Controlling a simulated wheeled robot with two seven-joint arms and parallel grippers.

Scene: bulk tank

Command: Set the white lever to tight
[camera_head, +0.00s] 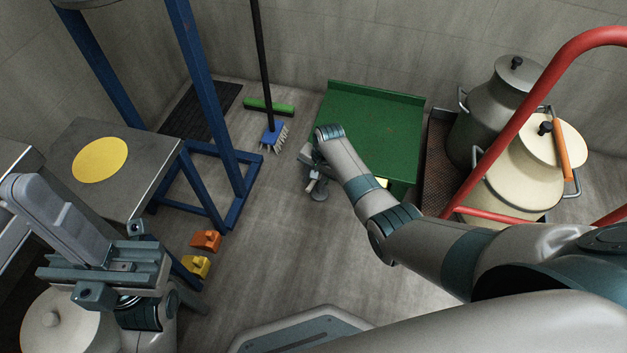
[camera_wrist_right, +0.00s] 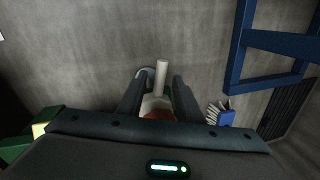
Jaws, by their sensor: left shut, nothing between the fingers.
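The white lever (camera_wrist_right: 162,76) is a short pale rod that stands between the fingers of my right gripper (camera_wrist_right: 158,92) in the right wrist view. A gap shows on each side of it, so the fingers are open around it and not pressed on it. A pale and reddish-brown part sits at its near end, partly hidden by the gripper. In the head view my right gripper (camera_head: 313,168) is low, by the left edge of the green table, with the lever (camera_head: 311,184) small beside it. My left gripper (camera_head: 110,266) is shut and empty at the lower left. No tight marking is readable.
The green table (camera_head: 380,110) stands just right of my right gripper. Metal cans (camera_head: 492,105) and a red rail (camera_head: 520,110) are further right. A blue frame (camera_head: 215,110), a broom (camera_head: 268,105) and orange and yellow blocks (camera_head: 204,241) are left. Floor between is clear.

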